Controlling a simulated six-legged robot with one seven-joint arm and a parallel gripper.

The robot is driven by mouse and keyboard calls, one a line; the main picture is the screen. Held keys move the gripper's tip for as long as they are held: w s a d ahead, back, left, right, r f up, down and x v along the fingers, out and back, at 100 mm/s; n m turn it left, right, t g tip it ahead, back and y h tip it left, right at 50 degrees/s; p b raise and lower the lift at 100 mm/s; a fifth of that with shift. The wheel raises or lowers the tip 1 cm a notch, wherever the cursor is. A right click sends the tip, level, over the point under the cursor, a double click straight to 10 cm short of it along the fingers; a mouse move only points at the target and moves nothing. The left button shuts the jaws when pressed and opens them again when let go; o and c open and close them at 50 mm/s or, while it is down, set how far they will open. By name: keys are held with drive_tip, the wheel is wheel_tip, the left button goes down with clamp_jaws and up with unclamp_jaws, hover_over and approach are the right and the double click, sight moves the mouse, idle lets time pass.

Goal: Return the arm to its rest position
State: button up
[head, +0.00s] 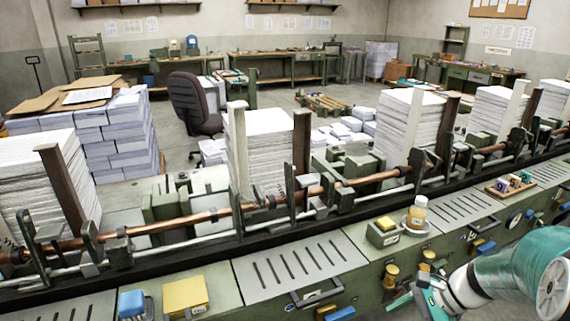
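My arm, teal and white, reaches in from the lower right corner of the head view. My gripper (412,303) is at its end, low in the picture, in front of the green machine's front panel. A pale green finger points left and the rest of the gripper runs off the bottom edge. I cannot tell whether it is open or shut. No held object shows.
The long green machine (300,268) with slotted plates and a copper rod crosses the view. Tall paper stacks (262,150) stand behind the rod.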

drive_tip(key=s+a+r+n+t+h, duration=0.3)
drive_tip(key=s+a+r+n+h, duration=0.4)
drive_tip(key=a+r+n, duration=0.5)
wheel_tip(320, 180, up, 3)
drive_tip(key=s+n, duration=0.2)
drive_tip(key=n, duration=0.3)
drive_tip(key=shift+f+t, duration=0.2)
drive_tip(key=shift+t, duration=0.2)
drive_tip(key=shift+s+d, duration=0.1)
drive_tip(key=shift+d, duration=0.05)
